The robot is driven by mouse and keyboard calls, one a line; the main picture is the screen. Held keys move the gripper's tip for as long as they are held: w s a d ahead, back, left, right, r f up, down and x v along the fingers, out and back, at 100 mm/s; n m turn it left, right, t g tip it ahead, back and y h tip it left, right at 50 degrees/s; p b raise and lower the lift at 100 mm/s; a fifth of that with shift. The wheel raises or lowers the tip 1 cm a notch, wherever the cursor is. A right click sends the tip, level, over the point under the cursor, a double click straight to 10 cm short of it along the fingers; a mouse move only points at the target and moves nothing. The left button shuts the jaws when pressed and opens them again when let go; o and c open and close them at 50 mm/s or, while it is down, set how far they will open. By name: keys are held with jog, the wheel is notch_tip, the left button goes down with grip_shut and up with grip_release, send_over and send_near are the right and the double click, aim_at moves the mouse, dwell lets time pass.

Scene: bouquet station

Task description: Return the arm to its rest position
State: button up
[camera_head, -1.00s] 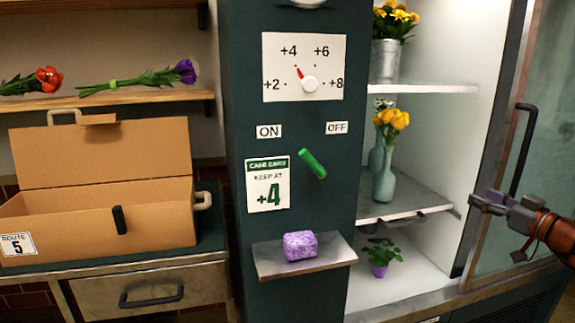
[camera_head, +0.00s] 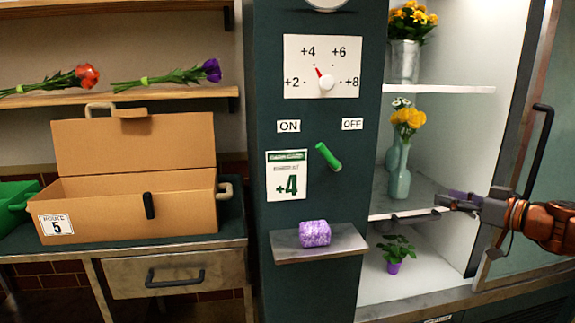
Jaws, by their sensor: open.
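My gripper (camera_head: 455,201) is at the right of the head view, at the end of my orange and grey arm. It is in front of the open cooler, near the height of its middle shelf (camera_head: 425,192). Its fingers point left and hold nothing that I can see. The cooler door (camera_head: 550,165) with its black bar handle (camera_head: 538,150) stands behind my arm at the right.
The cooler holds yellow flowers in vases (camera_head: 399,180) and a small purple-potted plant (camera_head: 394,254). A purple block (camera_head: 314,233) sits on a small ledge (camera_head: 350,240) left of it. An open cardboard box (camera_head: 185,205) stands on the left counter.

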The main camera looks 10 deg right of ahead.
jog(key=w+a+f+n+g+y, duration=0.1)
jog(key=a+f+n+g+y, duration=0.2)
jog(key=a, duration=1.2)
jog(key=s+a+f+m+g+h, duration=0.1)
jog(key=s+a+f+g, duration=0.25)
jog(key=a, duration=0.55)
jog(key=s+a+f+g, duration=0.2)
jog(key=s+a+g, duration=0.2)
jog(key=a, duration=0.4)
jog(key=s+a+f+g+h, duration=0.2)
jog(key=s+a+f+g, duration=0.1)
jog(key=s+a+f, duration=0.4)
jog(key=s+d+f+m+g+h, duration=0.2)
jog(key=s+d+f+m+h, duration=0.15)
jog(key=s, duration=0.55)
jog(key=s+d+f+m+g+h, duration=0.2)
jog(key=s+d+f+h, duration=0.15)
jog(key=s, duration=0.55)
jog(key=s+p+v, duration=0.2)
jog(key=p+v, duration=0.7)
jog(key=v, duration=0.1)
jog(key=s+d+r+p+v, duration=0.1)
jog(key=s+p+v, duration=0.1)
jog(key=p+v, duration=0.7)
jog(key=shift+d+r+t+y+p, duration=0.3)
jog(key=shift+r+t+p, duration=0.05)
jog(key=shift+r, duration=0.1)
